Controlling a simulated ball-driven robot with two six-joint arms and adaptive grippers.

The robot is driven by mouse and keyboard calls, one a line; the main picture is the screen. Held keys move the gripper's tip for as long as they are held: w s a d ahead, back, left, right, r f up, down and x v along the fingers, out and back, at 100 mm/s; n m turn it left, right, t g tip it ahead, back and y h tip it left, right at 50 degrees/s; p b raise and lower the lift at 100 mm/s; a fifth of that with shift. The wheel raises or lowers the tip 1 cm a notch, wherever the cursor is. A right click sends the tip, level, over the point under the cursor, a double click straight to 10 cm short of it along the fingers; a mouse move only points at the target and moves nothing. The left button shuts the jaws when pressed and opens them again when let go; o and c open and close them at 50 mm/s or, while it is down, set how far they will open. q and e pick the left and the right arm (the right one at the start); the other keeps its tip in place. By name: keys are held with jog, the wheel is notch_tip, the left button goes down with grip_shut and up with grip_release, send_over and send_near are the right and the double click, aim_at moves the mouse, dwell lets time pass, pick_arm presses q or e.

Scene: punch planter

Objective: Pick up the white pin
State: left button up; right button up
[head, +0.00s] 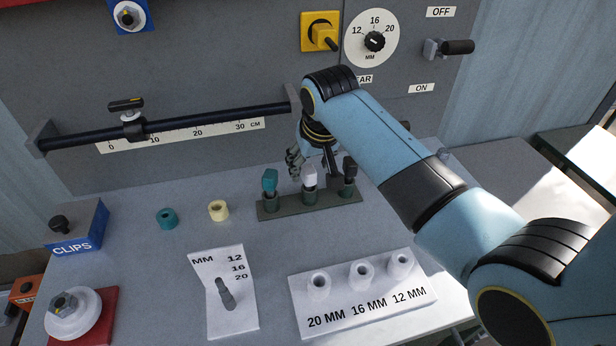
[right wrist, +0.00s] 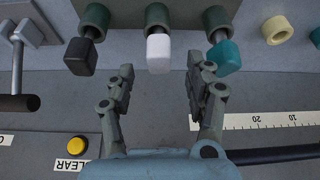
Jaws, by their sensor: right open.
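The white pin (head: 309,174) stands upright in the middle hole of a dark green rack, between a teal pin (head: 269,180) and a black pin (head: 349,168). In the right wrist view the white pin (right wrist: 158,52) is at the top centre, just beyond and between the two fingertips. My right gripper (right wrist: 160,80) is open and empty, its fingers spread either side of the line to the white pin. In the head view the right gripper (head: 312,160) is behind the pins and partly hidden by my arm. My left gripper is not in view.
The rack (head: 325,206) stands on the grey table. A teal ring (head: 166,217) and a cream ring (head: 218,210) lie to its left. A white block with three sockets (head: 362,300) and a folded size card (head: 210,300) are in front. The wall panel stands close behind.

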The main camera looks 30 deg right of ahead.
aim_at(309, 170)
jog(key=x, duration=0.3)
jog(key=shift+w+f, duration=0.1)
jog(key=shift+f, duration=0.15)
jog(key=c, duration=0.4)
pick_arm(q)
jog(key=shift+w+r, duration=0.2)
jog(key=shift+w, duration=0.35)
pick_arm(e)
grip_shut()
